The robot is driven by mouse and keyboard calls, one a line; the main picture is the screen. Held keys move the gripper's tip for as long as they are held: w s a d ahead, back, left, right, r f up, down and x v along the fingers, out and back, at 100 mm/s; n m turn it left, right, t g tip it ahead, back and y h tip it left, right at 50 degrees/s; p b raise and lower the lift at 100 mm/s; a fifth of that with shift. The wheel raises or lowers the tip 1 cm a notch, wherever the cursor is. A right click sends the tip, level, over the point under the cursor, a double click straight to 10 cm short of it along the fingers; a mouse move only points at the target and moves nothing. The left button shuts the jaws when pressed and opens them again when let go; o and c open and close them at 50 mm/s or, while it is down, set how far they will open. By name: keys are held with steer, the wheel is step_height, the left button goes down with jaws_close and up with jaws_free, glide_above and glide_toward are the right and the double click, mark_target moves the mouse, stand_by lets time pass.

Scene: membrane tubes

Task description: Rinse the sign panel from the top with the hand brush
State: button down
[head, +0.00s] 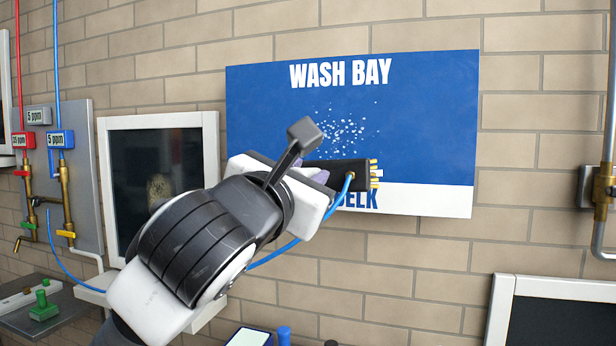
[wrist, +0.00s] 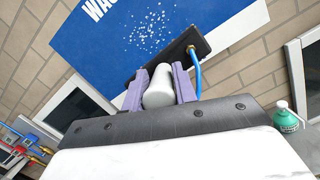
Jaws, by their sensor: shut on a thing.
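The sign panel (head: 420,110) hangs on the brick wall, blue with "WASH BAY" across the top and a white strip along the bottom. A patch of white specks lies on its middle, also visible in the wrist view (wrist: 100,55). The hand brush (head: 335,175) has a black head, yellow bristles at its right end and a blue hose. It is in front of the panel's lower part and covers some lettering; contact with the panel cannot be told. My gripper (wrist: 160,85) is shut on its grey handle (wrist: 158,92) with purple fingers.
Another framed dark panel (head: 560,325) is lower right. A green bottle (wrist: 285,119) shows in the wrist view.

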steer(key=r+b+v, duration=0.1)
steer(key=v, duration=0.7)
steer(key=shift+d, duration=0.15)
steer(key=shift+s, duration=0.2)
